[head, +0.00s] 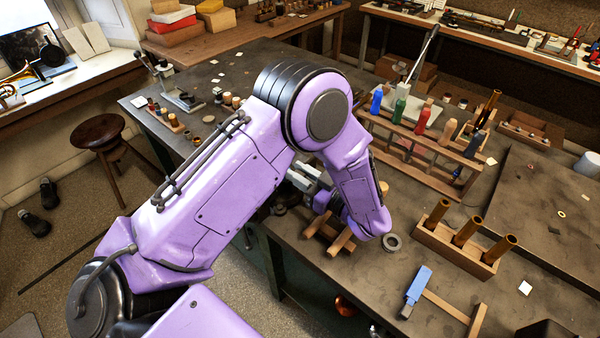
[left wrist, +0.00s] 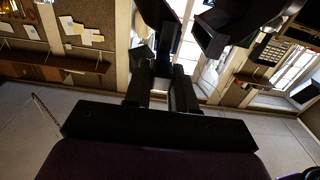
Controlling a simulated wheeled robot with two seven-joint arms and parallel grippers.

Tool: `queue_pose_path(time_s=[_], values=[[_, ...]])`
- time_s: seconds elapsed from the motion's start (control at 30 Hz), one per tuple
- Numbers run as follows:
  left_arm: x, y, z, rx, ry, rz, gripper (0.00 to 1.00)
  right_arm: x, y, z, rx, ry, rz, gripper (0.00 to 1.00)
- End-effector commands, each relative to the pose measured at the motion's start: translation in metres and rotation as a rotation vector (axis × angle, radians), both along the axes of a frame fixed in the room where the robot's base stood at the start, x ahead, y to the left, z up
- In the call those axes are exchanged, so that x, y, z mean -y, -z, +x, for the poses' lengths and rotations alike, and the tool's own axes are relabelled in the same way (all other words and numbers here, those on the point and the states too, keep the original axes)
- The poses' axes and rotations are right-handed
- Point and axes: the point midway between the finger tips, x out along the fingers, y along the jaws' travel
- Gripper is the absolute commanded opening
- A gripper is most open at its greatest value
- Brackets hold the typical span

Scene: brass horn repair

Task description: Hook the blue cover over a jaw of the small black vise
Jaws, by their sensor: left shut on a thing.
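My left gripper (head: 318,202) is low over the near edge of the workbench, partly hidden by my own purple forearm. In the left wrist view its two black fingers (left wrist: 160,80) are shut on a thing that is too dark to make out. Two dark blocky shapes (left wrist: 225,30) with a gap between them show past the fingers; I cannot tell whether they are the vise's jaws. A grey metal part (head: 302,181) shows beside the gripper in the head view, but I cannot tell if it belongs to the vise. I cannot make out the blue cover for certain. My right gripper is not in view.
A wooden rack of colored handles (head: 420,148) and a wooden block with brass tubes (head: 455,243) stand to the right. A stool (head: 98,132) stands at left.

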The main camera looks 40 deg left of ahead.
Motion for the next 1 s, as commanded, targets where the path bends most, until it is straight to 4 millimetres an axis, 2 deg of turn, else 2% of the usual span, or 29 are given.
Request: queue_pose_path(time_s=[0.57, 0.6, 0.67, 1.0], values=[[0.0, 0.0, -0.0001, 0.0, -0.001, 0.0, 0.0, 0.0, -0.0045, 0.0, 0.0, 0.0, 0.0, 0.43], [0.0, 0.0002, -0.0001, 0.0, -0.001, 0.0, 0.38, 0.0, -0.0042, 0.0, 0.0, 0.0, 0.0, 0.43], [0.0, 0.0002, -0.0001, 0.0, -0.001, 0.0, 0.55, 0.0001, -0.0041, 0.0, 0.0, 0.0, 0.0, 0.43], [0.0035, -0.0003, -0.0012, 0.0, -0.003, 0.0, 0.55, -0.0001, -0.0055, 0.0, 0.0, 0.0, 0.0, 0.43]])
